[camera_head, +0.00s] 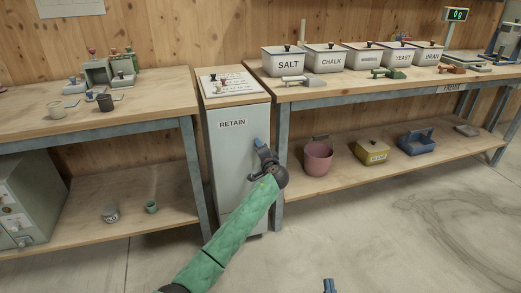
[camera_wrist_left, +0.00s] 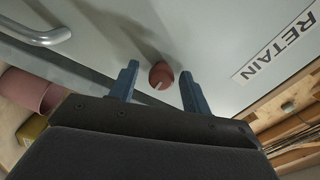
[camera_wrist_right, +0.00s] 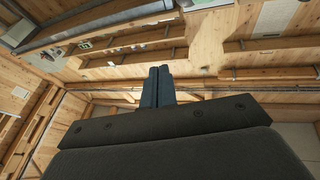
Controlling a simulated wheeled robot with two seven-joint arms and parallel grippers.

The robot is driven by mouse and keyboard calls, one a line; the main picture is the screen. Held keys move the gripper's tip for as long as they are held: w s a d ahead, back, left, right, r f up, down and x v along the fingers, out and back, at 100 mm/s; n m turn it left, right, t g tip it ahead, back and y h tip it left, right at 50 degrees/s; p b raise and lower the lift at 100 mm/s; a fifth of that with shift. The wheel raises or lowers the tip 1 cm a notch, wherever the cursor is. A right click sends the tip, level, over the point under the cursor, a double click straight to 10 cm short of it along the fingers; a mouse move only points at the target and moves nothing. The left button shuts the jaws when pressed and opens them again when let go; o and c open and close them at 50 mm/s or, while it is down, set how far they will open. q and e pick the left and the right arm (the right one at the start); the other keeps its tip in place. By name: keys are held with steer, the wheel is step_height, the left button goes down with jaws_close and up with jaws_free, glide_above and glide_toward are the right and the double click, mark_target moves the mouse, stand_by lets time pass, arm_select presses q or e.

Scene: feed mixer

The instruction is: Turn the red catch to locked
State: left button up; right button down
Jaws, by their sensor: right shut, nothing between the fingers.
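The red catch (camera_wrist_left: 161,74) is a small round knob with a pale mark on the front of the grey RETAIN cabinet (camera_head: 228,165). In the left wrist view it sits between the spread fingers of my left gripper (camera_wrist_left: 160,70), closer to the right finger; I cannot tell whether either touches it. In the head view my left gripper (camera_head: 259,144) is at the cabinet's front and hides the catch. My right gripper (camera_wrist_right: 158,70) is shut and empty, pointing away from the cabinet; its tip shows at the bottom edge of the head view (camera_head: 329,286).
A metal handle (camera_wrist_left: 38,36) is on the cabinet front. The cabinet stands between the left bench (camera_head: 150,100) and the right bench (camera_head: 350,92). A pink bucket (camera_head: 318,158) sits on the right lower shelf. The floor in front is clear.

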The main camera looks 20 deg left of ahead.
arm_select(q)
steer(key=v, duration=0.7)
steer(key=shift+s+d, duration=0.25)
steer(key=shift+s, duration=0.1)
arm_select(e)
step_height(320, 180, down, 6)
steer(key=g, duration=0.2)
steer(key=shift+a+h, duration=0.2)
steer(key=shift+h, duration=0.1)
steer(key=shift+s, duration=0.1)
